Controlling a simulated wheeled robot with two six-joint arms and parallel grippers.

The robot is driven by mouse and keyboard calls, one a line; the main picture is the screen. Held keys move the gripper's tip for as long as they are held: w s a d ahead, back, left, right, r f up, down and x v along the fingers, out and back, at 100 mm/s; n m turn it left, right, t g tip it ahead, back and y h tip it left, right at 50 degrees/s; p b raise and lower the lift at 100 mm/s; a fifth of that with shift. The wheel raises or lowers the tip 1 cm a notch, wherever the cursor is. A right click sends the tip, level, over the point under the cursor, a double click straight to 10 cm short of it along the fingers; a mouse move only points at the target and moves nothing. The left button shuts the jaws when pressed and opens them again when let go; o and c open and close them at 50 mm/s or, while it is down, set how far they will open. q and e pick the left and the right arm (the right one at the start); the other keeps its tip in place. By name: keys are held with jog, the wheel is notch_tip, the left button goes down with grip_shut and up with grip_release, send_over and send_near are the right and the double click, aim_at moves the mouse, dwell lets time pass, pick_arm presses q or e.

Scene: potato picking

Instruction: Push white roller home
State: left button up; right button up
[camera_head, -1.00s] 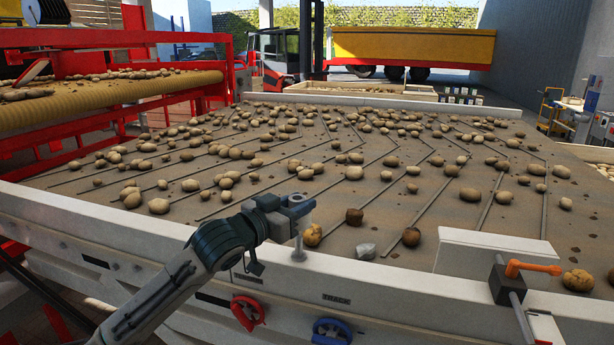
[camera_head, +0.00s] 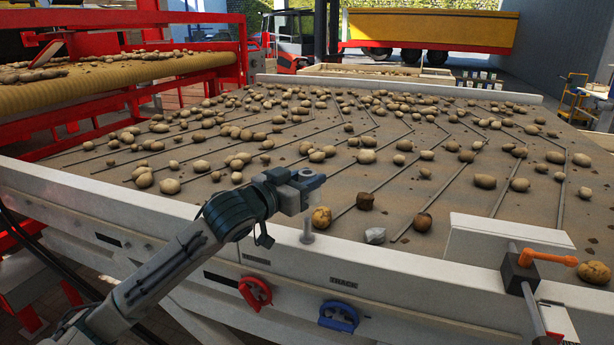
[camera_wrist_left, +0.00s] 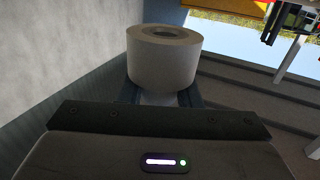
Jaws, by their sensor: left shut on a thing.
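The white roller (camera_wrist_left: 163,75) is a short upright cylinder with a hollow top. In the left wrist view it sits between the dark fingers of my left gripper. In the head view my left gripper (camera_head: 308,182) is at the near rail of the potato table, shut on the roller. A pale post (camera_head: 307,229) stands upright on the rail just under the gripper. The fingers mostly hide the roller in the head view. My right gripper is not in view.
Potatoes and a grey stone (camera_head: 375,235) lie on the table (camera_head: 330,240) beyond the rail. A red handle (camera_head: 255,292) and a blue handle (camera_head: 339,316) are on its front. An orange lever (camera_head: 548,257) and a white plate (camera_head: 490,245) stand at right.

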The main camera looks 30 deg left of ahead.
pick_arm(q)
notch_tip(320, 180, down, 4)
jog(key=shift+r+b, duration=0.25)
jog(key=shift+b, duration=0.75)
jog(key=shift+f, duration=0.2)
jog(key=shift+p, duration=0.3)
dwell(0.6)
jog(key=shift+r, duration=0.1)
dwell(0.5)
